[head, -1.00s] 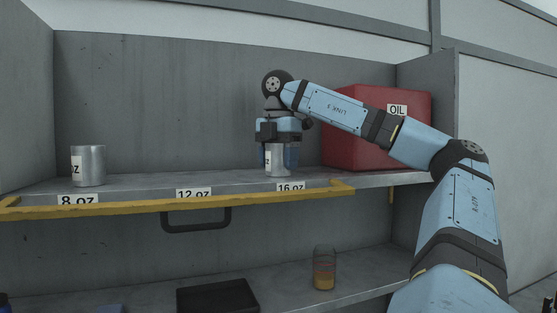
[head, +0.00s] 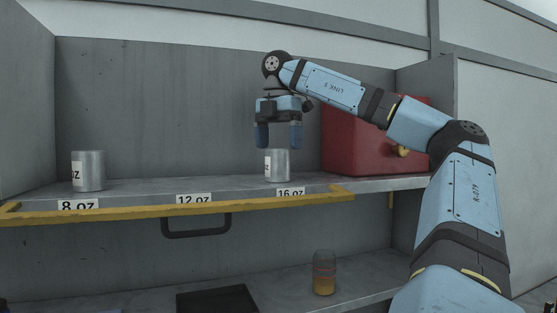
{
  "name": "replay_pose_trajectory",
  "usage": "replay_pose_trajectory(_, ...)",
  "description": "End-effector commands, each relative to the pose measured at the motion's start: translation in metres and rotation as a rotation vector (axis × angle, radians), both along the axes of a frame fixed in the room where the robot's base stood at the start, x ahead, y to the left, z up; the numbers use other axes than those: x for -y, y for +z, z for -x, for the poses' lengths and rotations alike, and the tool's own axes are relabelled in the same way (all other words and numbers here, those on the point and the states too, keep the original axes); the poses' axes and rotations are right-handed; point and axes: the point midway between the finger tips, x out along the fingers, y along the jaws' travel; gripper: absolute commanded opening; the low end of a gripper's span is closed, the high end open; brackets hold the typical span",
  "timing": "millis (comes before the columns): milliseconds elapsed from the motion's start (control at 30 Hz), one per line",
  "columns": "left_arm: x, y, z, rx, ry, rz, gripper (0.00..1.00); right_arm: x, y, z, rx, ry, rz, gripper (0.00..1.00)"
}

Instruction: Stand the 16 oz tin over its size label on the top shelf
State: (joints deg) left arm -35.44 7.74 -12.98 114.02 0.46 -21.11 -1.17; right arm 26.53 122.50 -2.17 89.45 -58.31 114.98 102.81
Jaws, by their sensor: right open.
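The 16 oz tin (head: 279,165), a silver cylinder with a white label on its left side, stands upright on the top shelf (head: 140,187). It is just behind and slightly left of the 16 oz label (head: 290,192) on the shelf's front edge. My right gripper (head: 278,143) is above the tin, fingers pointing down and apart, open and empty. Its blue fingertips are around the height of the tin's top. My left gripper is not in view.
Another silver tin (head: 89,171) stands behind the 8 oz label (head: 78,204). The space behind the 12 oz label (head: 194,198) is empty. A yellow rail (head: 130,212) runs along the shelf front. A jar (head: 324,272) stands below.

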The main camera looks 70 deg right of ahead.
Motion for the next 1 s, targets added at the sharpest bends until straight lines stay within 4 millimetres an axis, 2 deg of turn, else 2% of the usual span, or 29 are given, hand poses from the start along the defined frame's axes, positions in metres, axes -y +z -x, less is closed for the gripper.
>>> replay_pose_trajectory(33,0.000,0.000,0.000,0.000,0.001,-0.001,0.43,0.000,0.012,0.000,-0.002,-0.004,0.005,0.88)
replay_pose_trajectory(200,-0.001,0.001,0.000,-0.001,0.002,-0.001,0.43,0.000,0.044,0.000,-0.002,-0.003,0.004,0.88)
replay_pose_trajectory(400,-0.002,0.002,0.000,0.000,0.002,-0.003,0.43,0.000,0.062,0.000,-0.001,0.000,0.002,0.88)
replay_pose_trajectory(1000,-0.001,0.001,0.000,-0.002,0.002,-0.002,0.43,0.000,0.064,0.000,0.000,0.001,0.000,0.88)
